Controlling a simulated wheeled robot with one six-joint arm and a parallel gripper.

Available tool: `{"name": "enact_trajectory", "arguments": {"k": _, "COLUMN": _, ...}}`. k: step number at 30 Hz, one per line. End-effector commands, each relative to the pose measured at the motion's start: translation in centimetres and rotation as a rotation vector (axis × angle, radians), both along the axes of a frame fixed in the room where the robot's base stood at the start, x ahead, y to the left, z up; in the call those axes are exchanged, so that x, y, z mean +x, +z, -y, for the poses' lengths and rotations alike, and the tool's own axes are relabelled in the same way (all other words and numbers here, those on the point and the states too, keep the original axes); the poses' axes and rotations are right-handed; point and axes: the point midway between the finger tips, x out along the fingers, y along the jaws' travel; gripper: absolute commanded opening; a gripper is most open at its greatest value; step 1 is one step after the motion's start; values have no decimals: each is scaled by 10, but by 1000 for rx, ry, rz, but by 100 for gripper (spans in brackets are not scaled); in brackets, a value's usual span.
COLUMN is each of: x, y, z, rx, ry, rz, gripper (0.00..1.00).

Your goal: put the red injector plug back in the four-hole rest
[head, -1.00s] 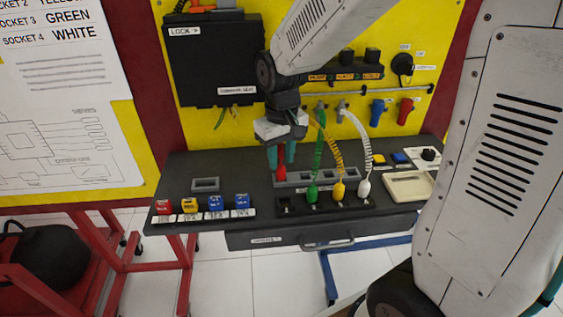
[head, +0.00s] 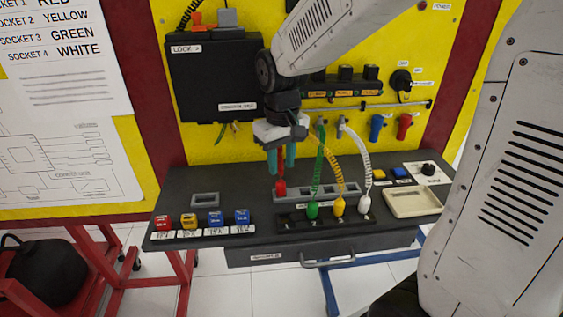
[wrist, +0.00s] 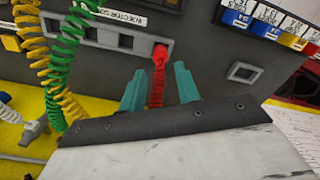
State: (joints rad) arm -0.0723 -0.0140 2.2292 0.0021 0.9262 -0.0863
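The red injector plug (head: 280,187) stands upright at the left end of the grey four-hole rest (head: 329,198), apparently seated in that end hole. The wrist view shows the red plug (wrist: 160,54) at the right end of the rest (wrist: 78,35), with the other visible holes empty. Its red coiled cord runs up between my fingers. My gripper (head: 282,172) is just above the plug, its teal fingers apart. In the wrist view my gripper (wrist: 160,85) is open, with clear gaps beside the cord and the plug beyond the fingertips.
Green (head: 312,210), yellow (head: 338,206) and white (head: 364,204) plugs stand in the black socket strip in front of the rest; their coiled cords rise close to my gripper's right. Labelled blocks (head: 190,220) and an empty grey holder (head: 204,200) are left. A beige tray (head: 412,203) is right.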

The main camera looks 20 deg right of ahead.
Motion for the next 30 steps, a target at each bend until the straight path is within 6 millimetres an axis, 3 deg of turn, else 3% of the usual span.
{"name": "enact_trajectory", "arguments": {"k": 2, "x": 0, "y": 0, "z": 0, "rx": 0, "ry": 0, "rz": 0, "gripper": 38}}
{"name": "enact_trajectory", "arguments": {"k": 4, "x": 0, "y": 0, "z": 0, "rx": 0, "ry": 0, "rz": 0, "gripper": 57}}
{"name": "enact_trajectory", "arguments": {"k": 14, "x": 0, "y": 3, "z": 0, "rx": 0, "ry": 0, "rz": 1, "gripper": 58}}
{"name": "enact_trajectory", "arguments": {"k": 24, "x": 1, "y": 55, "z": 0, "rx": 0, "ry": 0, "rz": 3, "gripper": 58}}
{"name": "enact_trajectory", "arguments": {"k": 30, "x": 0, "y": 75, "z": 0, "rx": 0, "ry": 0, "rz": 0, "gripper": 58}}
